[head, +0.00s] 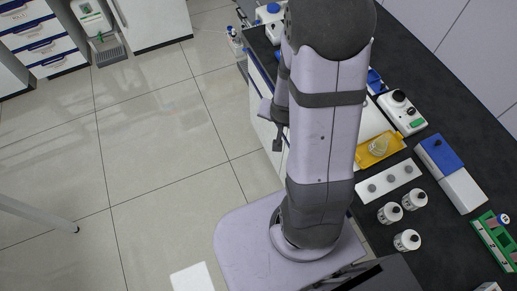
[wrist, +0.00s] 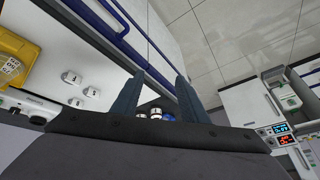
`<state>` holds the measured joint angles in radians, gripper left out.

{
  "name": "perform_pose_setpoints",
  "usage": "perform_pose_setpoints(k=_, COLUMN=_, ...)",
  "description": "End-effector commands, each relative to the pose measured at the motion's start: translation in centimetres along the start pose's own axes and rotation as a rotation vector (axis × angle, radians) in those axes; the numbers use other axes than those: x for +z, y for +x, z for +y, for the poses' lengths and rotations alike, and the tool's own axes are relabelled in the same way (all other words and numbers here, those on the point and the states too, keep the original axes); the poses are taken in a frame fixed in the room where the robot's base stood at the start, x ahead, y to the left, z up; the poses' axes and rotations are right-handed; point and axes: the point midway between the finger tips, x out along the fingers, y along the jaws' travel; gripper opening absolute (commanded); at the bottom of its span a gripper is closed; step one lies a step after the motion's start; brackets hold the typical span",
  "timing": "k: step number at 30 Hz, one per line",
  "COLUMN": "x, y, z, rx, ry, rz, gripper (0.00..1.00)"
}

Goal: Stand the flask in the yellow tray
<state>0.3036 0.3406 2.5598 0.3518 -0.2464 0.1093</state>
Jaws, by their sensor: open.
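The yellow tray (head: 367,160) lies on the dark bench, just right of my arm in the head view. A clear, flask-like vessel with pale contents (head: 379,146) is in it; I cannot tell whether it stands or leans. In the wrist view, a yellow tray-like piece (wrist: 28,50) shows at the upper left edge with a pale, patterned thing in it. My gripper (wrist: 160,74) is open, its two dark fingers apart with nothing between them. It is well away from the tray. In the head view my arm hides most of it.
A white block with round grey spots (head: 390,179) and several white capped bottles (head: 407,240) stand near the tray. A white device with a black knob (head: 402,112) is behind it. A blue-and-white box (head: 450,173) and a green rack (head: 497,238) lie right.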

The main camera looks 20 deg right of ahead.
Motion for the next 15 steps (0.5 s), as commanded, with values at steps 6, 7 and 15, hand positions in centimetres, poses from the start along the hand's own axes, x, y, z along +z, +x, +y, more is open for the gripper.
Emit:
perform_pose_setpoints(k=6, x=6.1, y=-6.7, z=-5.1, rx=-0.102, ry=-0.376, rz=-0.253, gripper=0.40)
perform_pose_setpoints(k=7, x=6.8, y=-7.6, z=-5.2, rx=-0.104, ry=-0.424, rz=-0.283, gripper=0.40)
perform_pose_setpoints(k=15, x=10.7, y=-13.4, z=-3.6, rx=-0.069, ry=-0.714, rz=-0.452, gripper=0.40)
